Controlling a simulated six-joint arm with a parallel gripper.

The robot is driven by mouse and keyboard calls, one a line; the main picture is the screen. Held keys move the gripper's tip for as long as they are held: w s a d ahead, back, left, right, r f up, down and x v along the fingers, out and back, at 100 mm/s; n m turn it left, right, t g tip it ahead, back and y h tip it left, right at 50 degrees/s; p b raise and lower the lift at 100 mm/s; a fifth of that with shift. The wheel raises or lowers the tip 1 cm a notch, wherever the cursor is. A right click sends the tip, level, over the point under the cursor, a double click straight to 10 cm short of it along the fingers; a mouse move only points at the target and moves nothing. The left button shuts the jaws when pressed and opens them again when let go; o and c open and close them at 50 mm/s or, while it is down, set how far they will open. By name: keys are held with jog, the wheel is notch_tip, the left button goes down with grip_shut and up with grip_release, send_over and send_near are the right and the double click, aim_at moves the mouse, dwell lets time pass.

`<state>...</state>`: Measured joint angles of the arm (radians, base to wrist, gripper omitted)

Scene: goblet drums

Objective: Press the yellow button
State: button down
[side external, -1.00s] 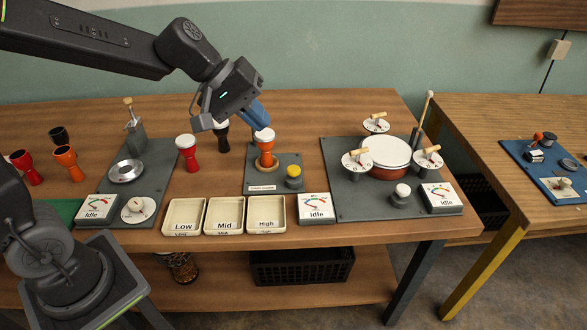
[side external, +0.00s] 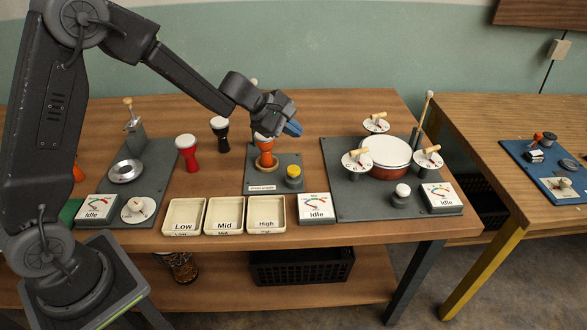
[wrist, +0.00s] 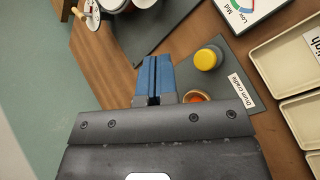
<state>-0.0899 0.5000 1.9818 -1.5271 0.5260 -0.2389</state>
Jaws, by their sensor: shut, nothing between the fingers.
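The yellow button (side external: 293,171) is a short round cap on a dark base, at the right front of the grey drum cradle plate (side external: 254,176). It also shows in the wrist view (wrist: 206,59), with nothing over it. An orange goblet drum (side external: 265,159) stands in the cradle behind and left of the button. In the wrist view the gripper body mostly hides the drum. My gripper (side external: 294,129) has blue fingers and is above and behind the button, apart from it. In the wrist view the fingers (wrist: 153,65) are together, left of the button, with nothing between them.
Three cream trays (side external: 225,216) labelled Low, Mid and High stand at the front left. A gauge reading Idle (side external: 315,208) is in front of the button. A larger station with a white-topped drum (side external: 385,152) lies to the right. Red (side external: 187,155) and black (side external: 220,134) drums stand behind.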

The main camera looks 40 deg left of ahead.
send_near(299, 170)
jog(key=shift+w+d+f, duration=0.45)
jog(key=shift+w+d, duration=0.1)
jog(key=shift+w, duration=0.2)
jog(key=shift+w+d+f, duration=0.4)
jog(key=shift+w+d, duration=0.2)
jog(key=shift+w, duration=0.15)
jog(key=shift+w+d+f, duration=0.45)
jog(key=shift+w+d, duration=0.1)
jog(key=shift+w, duration=0.2)
jog(key=shift+f, duration=0.2)
dwell(0.3)
jog(key=shift+f, duration=0.2)
jog(key=shift+f, duration=1.05)
dwell(1.0)
jog(key=shift+r, duration=1.45)
jog(key=shift+r, duration=2.5)
